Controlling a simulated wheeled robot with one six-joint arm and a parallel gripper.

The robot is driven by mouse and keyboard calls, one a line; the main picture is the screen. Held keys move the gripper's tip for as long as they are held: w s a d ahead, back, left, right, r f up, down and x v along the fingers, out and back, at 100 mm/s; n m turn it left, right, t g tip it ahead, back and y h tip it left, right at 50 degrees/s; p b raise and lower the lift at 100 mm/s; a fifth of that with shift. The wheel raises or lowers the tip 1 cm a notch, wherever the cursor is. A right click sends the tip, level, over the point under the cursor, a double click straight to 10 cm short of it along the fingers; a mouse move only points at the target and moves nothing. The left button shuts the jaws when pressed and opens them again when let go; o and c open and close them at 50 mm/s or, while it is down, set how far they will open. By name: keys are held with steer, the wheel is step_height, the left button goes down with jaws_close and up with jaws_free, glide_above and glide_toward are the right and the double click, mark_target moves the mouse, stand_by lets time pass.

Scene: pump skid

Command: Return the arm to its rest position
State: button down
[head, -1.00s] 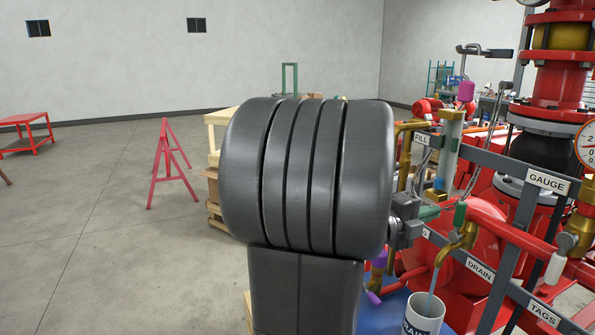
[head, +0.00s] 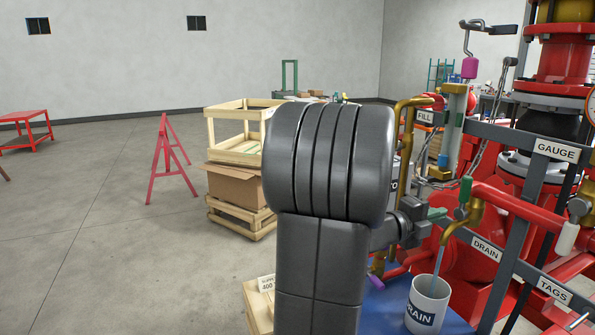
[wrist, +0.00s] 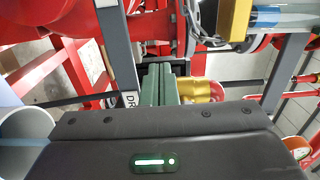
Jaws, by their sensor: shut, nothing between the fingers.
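My arm's large dark grey links fill the middle of the head view. My gripper (head: 440,213) shows there only as small green fingertips at the end of a grey wrist, left of the brass drain spout (head: 475,215). In the wrist view my gripper (wrist: 160,84) shows its two green fingers side by side, shut and empty. They point towards the skid's grey frame and red pipework, beside the DRAIN label (wrist: 128,100), with a yellow-brass part (wrist: 203,90) just right of them. The arm's lower links hide part of the skid.
A white DRAIN cup (head: 428,303) stands on a blue surface under the spout; a thin grey-blue line runs down into it. The skid's grey rail (head: 510,205) and red pipes crowd the right. A wooden crate (head: 240,150) stands behind my arm. Floor at left is open.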

steer(key=shift+s+f+b+v, duration=0.15)
steer(key=shift+f+v, duration=0.05)
steer(key=shift+v, duration=0.85)
steer(key=shift+s+f+b+v, duration=0.1)
steer(key=shift+f+b+v, duration=0.05)
steer(key=shift+v, duration=0.85)
steer(key=shift+d, duration=0.1)
